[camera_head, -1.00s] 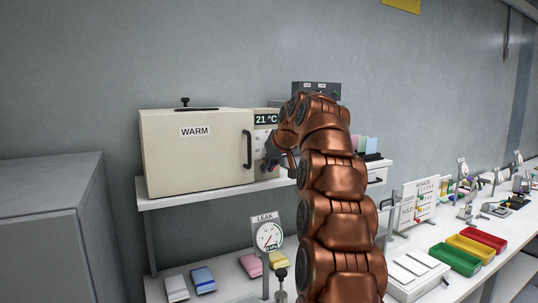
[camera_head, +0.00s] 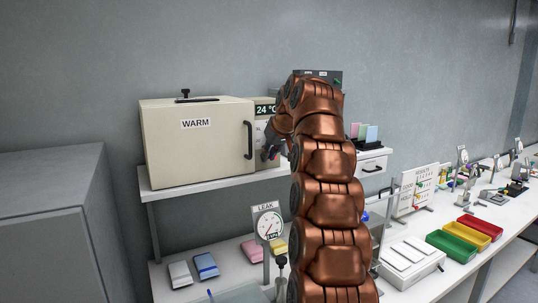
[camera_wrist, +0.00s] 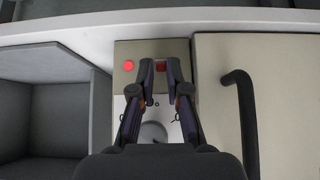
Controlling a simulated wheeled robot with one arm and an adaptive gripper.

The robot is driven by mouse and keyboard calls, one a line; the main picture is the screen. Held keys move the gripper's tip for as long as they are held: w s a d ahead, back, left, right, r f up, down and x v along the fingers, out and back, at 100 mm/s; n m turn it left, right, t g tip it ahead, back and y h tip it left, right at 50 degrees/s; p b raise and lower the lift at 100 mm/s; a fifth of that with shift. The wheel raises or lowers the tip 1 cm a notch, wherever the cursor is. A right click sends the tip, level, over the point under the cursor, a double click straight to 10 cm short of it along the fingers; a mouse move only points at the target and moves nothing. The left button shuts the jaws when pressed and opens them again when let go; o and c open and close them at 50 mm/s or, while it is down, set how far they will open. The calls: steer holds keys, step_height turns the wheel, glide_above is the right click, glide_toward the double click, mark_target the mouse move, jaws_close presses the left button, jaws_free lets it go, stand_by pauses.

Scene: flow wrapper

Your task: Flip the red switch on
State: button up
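The control panel (camera_head: 265,128) beside the cream WARM oven (camera_head: 198,150) has a display reading 24 °C. In the wrist view the panel (camera_wrist: 176,46) carries a bright red round lamp (camera_wrist: 129,66) and the red switch (camera_wrist: 160,69). The switch shows between my fingertips and is partly covered by them. My gripper (camera_wrist: 160,76) is partly open, with a narrow gap between its fingertips. I cannot tell whether they touch the switch. In the head view my gripper (camera_head: 269,148) is in front of the panel, and my arm hides part of it.
The oven's dark door handle (camera_wrist: 243,115) is close beside my gripper. The oven stands on a white shelf (camera_head: 215,183). Below are a LEAK gauge (camera_head: 268,225) and several coloured packs. Green, yellow and red trays (camera_head: 453,247) stand to the right.

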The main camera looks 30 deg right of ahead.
steer(key=o, duration=0.3)
steer(key=v, duration=0.7)
stand_by(0.5)
steer(key=shift+s+a+r, duration=0.1)
steer(key=shift+s+r, duration=0.05)
steer(key=shift+s, duration=0.05)
stand_by(0.5)
